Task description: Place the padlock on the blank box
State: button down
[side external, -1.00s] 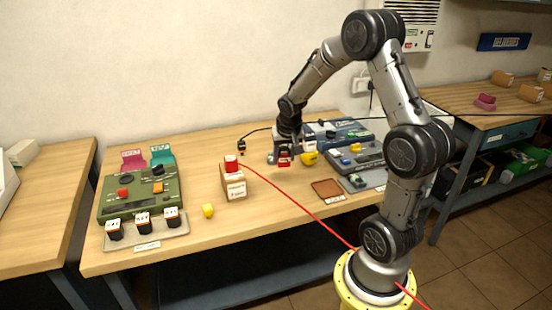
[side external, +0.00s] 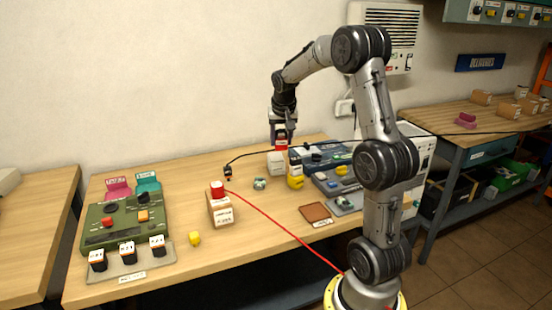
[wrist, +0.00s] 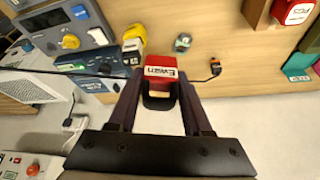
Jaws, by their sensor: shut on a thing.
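My gripper (side external: 281,133) is shut on a red padlock (side external: 281,143) and holds it above the back of the table. In the wrist view the padlock (wrist: 160,64) hangs between the fingers (wrist: 158,95), its dark shackle toward my gripper and its white name label showing. A pale, plain box (side external: 276,163) stands just below the padlock in the side view. I cannot tell whether they touch. I cannot make out this box in the wrist view.
A yellow padlock-like piece (side external: 296,177) stands close right of the pale box. A small greenish piece (side external: 259,184) lies in front. A labelled cardboard box (side external: 220,209) bears another red piece (side external: 217,190). Grey panels (side external: 338,181) stand right, a green panel (side external: 125,222) left.

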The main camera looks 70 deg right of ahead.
jog(key=d+f+m, duration=0.1)
jog(key=d, duration=0.6)
send_near(279, 158)
jog(key=shift+w+d+f, duration=0.25)
jog(key=shift+d+f, duration=0.05)
jog(key=shift+d, duration=0.1)
jog(key=shift+w+d+f, duration=0.25)
jog(key=shift+d, duration=0.2)
jog(key=shift+w+d+f, duration=0.1)
jog(key=shift+f, duration=0.85)
jog(key=shift+w+d+f, duration=0.1)
jog(key=shift+f, duration=0.8)
jog(key=shift+f, duration=0.15)
jog(key=shift+c, duration=1.7)
grip_release()
